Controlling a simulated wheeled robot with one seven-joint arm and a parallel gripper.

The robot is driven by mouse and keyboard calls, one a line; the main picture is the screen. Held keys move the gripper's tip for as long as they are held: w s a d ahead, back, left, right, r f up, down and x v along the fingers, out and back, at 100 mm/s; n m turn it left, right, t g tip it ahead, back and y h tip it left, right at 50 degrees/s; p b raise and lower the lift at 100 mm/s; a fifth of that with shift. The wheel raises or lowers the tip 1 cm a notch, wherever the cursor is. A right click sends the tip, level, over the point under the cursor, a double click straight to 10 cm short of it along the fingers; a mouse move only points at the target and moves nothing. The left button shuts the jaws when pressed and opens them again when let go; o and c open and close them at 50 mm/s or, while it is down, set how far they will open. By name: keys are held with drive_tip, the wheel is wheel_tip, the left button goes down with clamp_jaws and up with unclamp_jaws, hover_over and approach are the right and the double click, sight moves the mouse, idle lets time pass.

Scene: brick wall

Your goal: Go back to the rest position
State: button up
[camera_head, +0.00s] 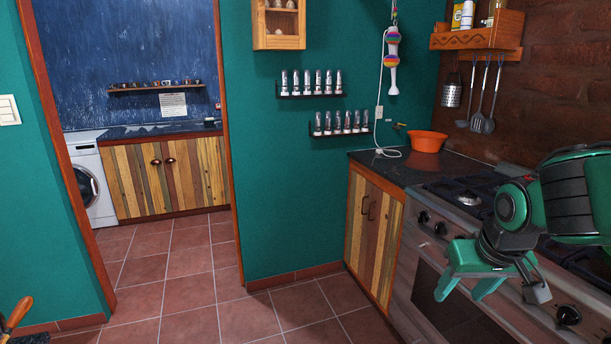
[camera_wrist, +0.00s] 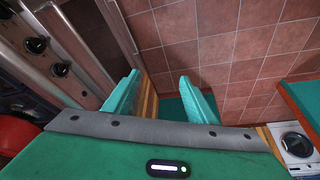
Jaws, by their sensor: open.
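My gripper (camera_head: 468,288) hangs at the right of the head view, in front of the stove's front, with its teal fingers pointing down. In the wrist view my gripper (camera_wrist: 160,98) shows both fingers spread apart with nothing between them. Beyond the fingers the wrist view shows the tiled floor and part of the wooden cabinet. My green and black arm comes in from the right edge of the head view and covers part of the stove.
The stove (camera_head: 440,262) with its knobs is close beside my gripper. An orange bowl (camera_head: 427,141) stands on the dark counter (camera_head: 385,160) behind. A wooden cabinet (camera_head: 372,225) is left of the stove. The tiled floor (camera_head: 190,290) is clear toward the doorway, where a washing machine (camera_head: 90,178) stands.

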drive_tip(key=s+d+f+m+g, duration=0.1)
drive_tip(key=s+d+m+g, duration=0.1)
drive_tip(key=s+d, duration=0.3)
drive_tip(key=s+d+m+g, duration=0.2)
drive_tip(key=s+d, duration=0.3)
drive_tip(key=s, duration=0.8)
drive_tip(key=shift+s+d+f+m+g+y, duration=0.15)
drive_tip(key=shift+s+f+m+g+y, duration=0.2)
drive_tip(key=shift+m, duration=0.55)
drive_tip(key=shift+w, duration=0.1)
drive_tip(key=shift+w+f, duration=0.3)
drive_tip(key=shift+w, duration=0.3)
